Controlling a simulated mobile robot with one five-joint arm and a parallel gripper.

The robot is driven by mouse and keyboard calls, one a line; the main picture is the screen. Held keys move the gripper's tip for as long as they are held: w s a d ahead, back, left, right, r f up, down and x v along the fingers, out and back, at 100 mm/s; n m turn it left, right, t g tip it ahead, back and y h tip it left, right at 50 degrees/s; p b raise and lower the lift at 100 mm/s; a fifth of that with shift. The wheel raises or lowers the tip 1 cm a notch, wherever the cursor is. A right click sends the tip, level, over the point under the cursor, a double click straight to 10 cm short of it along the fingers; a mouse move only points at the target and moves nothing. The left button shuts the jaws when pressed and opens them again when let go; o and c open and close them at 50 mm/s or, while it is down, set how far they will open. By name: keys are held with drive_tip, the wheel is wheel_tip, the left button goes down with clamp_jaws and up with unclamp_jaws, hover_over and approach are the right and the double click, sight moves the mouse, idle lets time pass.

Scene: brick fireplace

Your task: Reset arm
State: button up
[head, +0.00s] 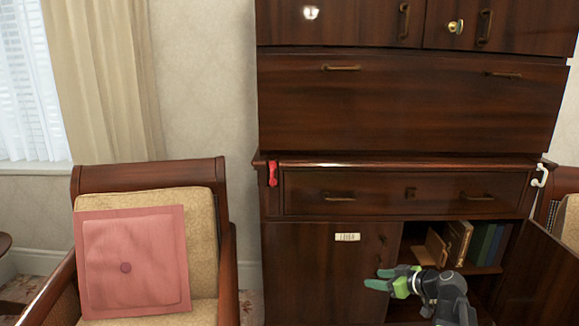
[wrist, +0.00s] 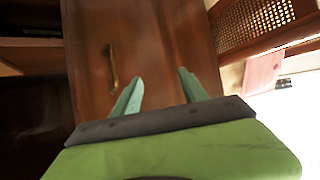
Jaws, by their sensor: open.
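My gripper (head: 380,278) is at the lower right in the head view, in front of the wooden cabinet (head: 345,110). Its green fingers point left and are apart, with nothing between them. In the wrist view the open fingers (wrist: 160,78) stand before a brown wooden panel with a metal handle (wrist: 112,67). I cannot tell whether they touch the panel. My arm (head: 450,298) bends in from the bottom edge and covers part of the open lower compartment.
The cabinet's lower right door (head: 535,275) stands open, showing books (head: 458,243) on a shelf. The lower left door (head: 315,275) is shut. A chair (head: 150,172) with a pink cushion (head: 132,262) stands at left. A red object (head: 272,174) hangs at the cabinet's left edge.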

drive_tip(key=s+a+f+n+g, duration=0.1)
drive_tip(key=s+a+f+g, duration=0.15)
drive_tip(key=a, duration=0.65)
drive_tip(key=s+a+f+n+g, duration=0.1)
drive_tip(key=a+f+g, duration=0.25)
drive_tip(key=a, duration=0.55)
drive_tip(key=s+a+f+m+g+h, duration=0.25)
drive_tip(key=s+f+h, duration=0.2)
drive_tip(key=s, duration=0.25)
drive_tip(key=s+d+f+m+g+h, duration=0.1)
drive_tip(key=s+d+m+h, duration=0.25)
drive_tip(key=d+m, duration=0.25)
wheel_tip(320, 180, up, 33)
drive_tip(key=y+p, duration=0.1)
drive_tip(key=p, duration=3.2)
drive_tip(key=shift+s+a+r+p, duration=0.15)
drive_tip(key=shift+s+a+p, duration=0.2)
drive_tip(key=shift+s, duration=0.1)
